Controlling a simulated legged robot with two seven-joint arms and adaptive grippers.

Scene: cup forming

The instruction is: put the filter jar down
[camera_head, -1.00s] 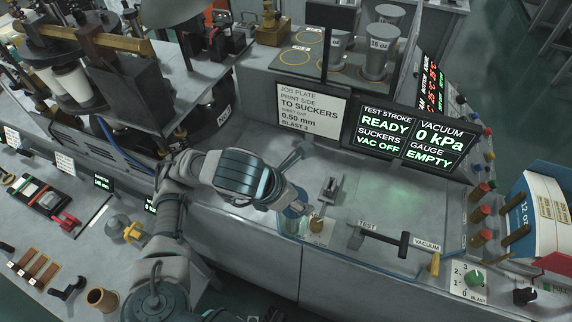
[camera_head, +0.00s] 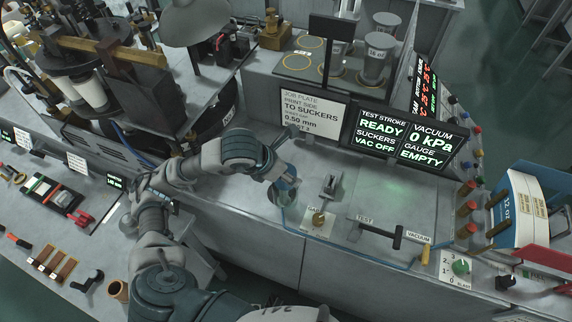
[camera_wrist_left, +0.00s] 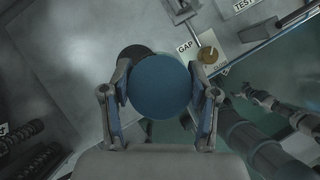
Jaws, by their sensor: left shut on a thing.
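The filter jar (camera_head: 284,192) is a small bluish, see-through vessel in the head view, over the counter near its front edge, left of the brass gap knob (camera_head: 318,216). My left gripper (camera_head: 287,178) is shut on it from above. In the left wrist view my left gripper (camera_wrist_left: 160,95) has a finger on each side of the jar's round blue top (camera_wrist_left: 160,86). A dark round patch shows partly behind the top. I cannot tell whether the jar's base touches the counter. What seems to be my right gripper (camera_wrist_left: 262,99) hangs low at the right; its jaws are unclear.
A metal slide fitting (camera_head: 329,187) and a black TEST lever (camera_head: 380,230) stand to the jar's right. The job plate sign (camera_head: 313,112) and readout screen (camera_head: 403,138) rise behind. Bare counter (camera_head: 245,197) lies left of the jar.

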